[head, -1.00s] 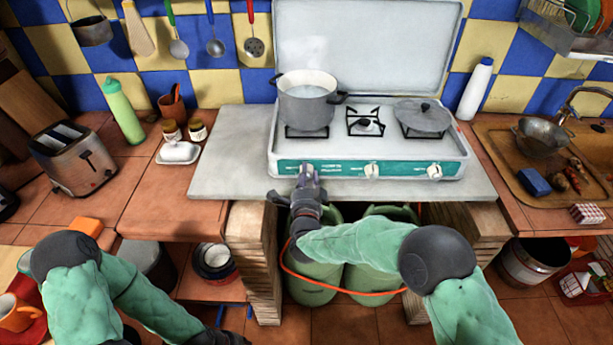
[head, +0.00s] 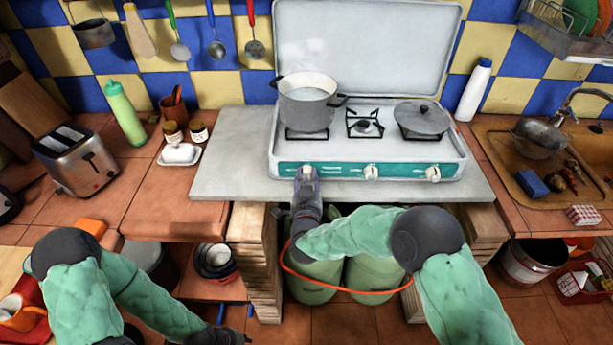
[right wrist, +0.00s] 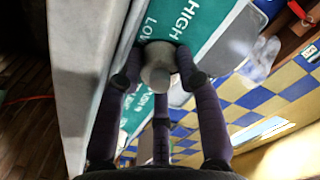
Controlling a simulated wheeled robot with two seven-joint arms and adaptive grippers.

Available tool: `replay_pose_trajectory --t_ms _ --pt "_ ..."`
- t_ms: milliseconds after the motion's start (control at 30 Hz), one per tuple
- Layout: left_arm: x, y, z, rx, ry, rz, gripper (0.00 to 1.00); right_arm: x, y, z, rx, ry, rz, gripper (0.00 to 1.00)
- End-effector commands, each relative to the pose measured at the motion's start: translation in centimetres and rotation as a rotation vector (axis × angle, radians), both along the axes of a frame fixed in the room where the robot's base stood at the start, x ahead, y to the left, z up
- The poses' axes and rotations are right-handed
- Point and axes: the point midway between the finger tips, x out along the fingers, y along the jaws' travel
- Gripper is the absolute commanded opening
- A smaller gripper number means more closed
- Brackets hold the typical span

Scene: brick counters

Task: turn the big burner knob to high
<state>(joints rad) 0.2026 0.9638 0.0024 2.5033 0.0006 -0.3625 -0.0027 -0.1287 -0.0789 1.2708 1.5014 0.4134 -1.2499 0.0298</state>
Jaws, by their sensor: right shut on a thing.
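The white gas stove (head: 460,150) has a teal front panel with three pale knobs. In the right wrist view the fingers (right wrist: 158,82) are shut around this grey-beige knob (right wrist: 158,58). HIGH and LOW are printed on the panel (right wrist: 195,25) beside it; the knob's pointer cannot be made out. The middle knob (head: 371,172) and right knob (head: 433,173) are free. My left gripper (head: 222,337) is low at the bottom edge, its fingers unclear.
A steaming grey pot (head: 306,103) stands on the left burner. A lidded pan (head: 422,118) sits on the right burner, and the middle burner (head: 365,124) is bare. Green gas cylinders (head: 375,275) with an orange hose (head: 345,291) stand below the counter, near my right arm.

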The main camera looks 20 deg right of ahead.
Motion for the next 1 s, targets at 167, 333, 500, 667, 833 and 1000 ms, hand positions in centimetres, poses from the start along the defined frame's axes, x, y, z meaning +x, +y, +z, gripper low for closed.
replay_pose_trajectory --t_ms 167,333,500,667,833,1000 --pt "0.0 0.0 0.7 0.0 0.0 0.0 0.31 0.1 -0.2 0.5 -0.161 0.039 -0.006 0.03" --pt "0.0 0.0 1.2 0.0 0.0 0.0 0.31 0.1 -0.2 0.5 -0.315 0.084 -0.006 0.03" --pt "0.0 0.0 1.7 0.0 0.0 0.0 0.31 0.2 -0.1 0.6 -0.456 0.124 -0.006 0.03" --pt "0.0 0.0 2.1 0.0 0.0 0.0 0.31 0.2 -0.1 0.6 -0.568 0.155 -0.007 0.03" --pt "0.0 0.0 2.4 0.0 0.0 0.0 0.31 0.2 -0.1 0.7 -0.655 0.178 -0.007 0.03" --pt "0.0 0.0 2.6 0.0 0.0 0.0 0.31 0.3 0.0 0.7 -0.71 0.192 -0.007 0.03"
